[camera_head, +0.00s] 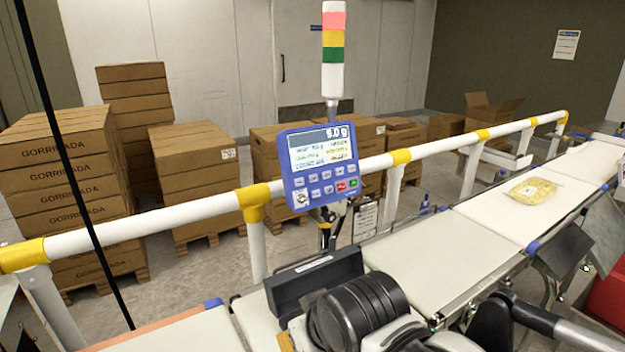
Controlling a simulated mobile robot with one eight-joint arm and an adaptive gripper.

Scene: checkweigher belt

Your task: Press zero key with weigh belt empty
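The blue control panel (318,165) stands upright at the middle, with a lit display (322,148) and rows of small keys. Its top line looks like 0.0 g, but the first digit is blurred. The key labels are too small to read, so I cannot tell which is the zero key. The near white belt section (440,262) to the right of the panel is empty. A yellow bag (533,190) lies on the belt section beyond it. I cannot tell for certain which section weighs. Parts of my arm show at the bottom; my gripper's fingers are not visible.
A white and yellow guard rail (440,150) runs behind the belts. A signal tower (333,50) rises behind the panel. A black box (315,278) stands below the panel. Stacked cartons (65,165) fill the floor behind the rail. A clipboard (365,220) hangs near the panel.

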